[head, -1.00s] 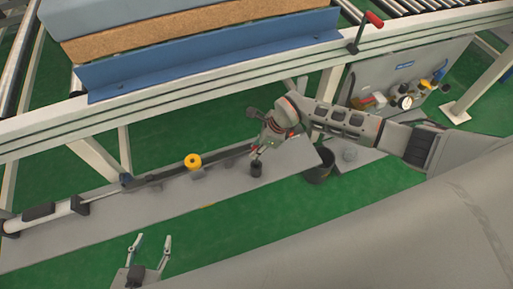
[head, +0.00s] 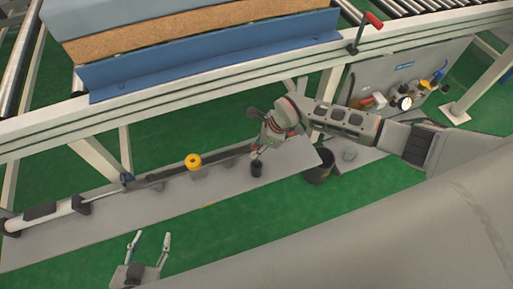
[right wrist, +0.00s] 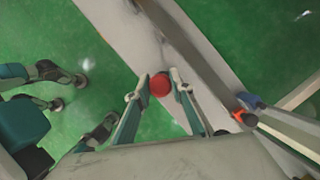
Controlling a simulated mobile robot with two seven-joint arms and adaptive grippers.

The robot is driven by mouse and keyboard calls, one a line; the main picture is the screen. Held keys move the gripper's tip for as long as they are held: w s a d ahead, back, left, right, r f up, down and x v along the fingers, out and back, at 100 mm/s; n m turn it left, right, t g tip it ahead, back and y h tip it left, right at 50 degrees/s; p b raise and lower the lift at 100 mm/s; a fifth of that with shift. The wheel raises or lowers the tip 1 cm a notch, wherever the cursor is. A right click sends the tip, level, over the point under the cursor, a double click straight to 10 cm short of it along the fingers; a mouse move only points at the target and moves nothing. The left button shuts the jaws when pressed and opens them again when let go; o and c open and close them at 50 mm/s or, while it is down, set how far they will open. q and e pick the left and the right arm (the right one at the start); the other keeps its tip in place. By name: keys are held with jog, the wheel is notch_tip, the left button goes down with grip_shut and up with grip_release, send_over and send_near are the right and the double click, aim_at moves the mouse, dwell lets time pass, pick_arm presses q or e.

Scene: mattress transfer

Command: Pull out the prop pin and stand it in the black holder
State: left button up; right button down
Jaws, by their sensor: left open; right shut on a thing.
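My right gripper (head: 258,156) is right above a small black upright holder (head: 257,170) on the grey base plate. In the right wrist view my right gripper (right wrist: 159,90) is shut on a red round knob (right wrist: 160,85), which I take as the head of the prop pin. The pin's shaft is hidden below the knob, so I cannot tell how deep it sits in the holder. My left gripper (head: 150,240) is open and empty at the bottom of the head view, over the green floor in front of the plate.
A long strut (head: 90,204) lies along the grey plate (head: 215,190), with a yellow knob (head: 193,161) beside it. A black bucket (head: 319,170) stands right of the holder. The white conveyor frame (head: 200,105) runs behind. A panel with gauges (head: 404,102) is at right.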

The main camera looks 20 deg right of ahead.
pick_arm(q)
jog(key=shift+w+r, duration=0.1)
jog(key=shift+r, duration=0.15)
dwell(0.4)
jog(key=shift+g, duration=0.3)
jog(key=shift+s+f+b, duration=0.3)
jog(key=shift+f, duration=0.35)
jog(key=shift+s+f+b, duration=0.3)
jog(key=shift+s+f, duration=0.05)
jog(key=shift+f, duration=0.25)
jog(key=shift+s+f+b, duration=0.3)
jog(key=shift+f, duration=0.35)
pick_arm(e)
jog(key=shift+f, duration=2.45)
pick_arm(q)
jog(key=shift+f+b, duration=0.3)
jog(key=shift+b, duration=0.2)
pick_arm(e)
jog(key=shift+f, duration=1.25)
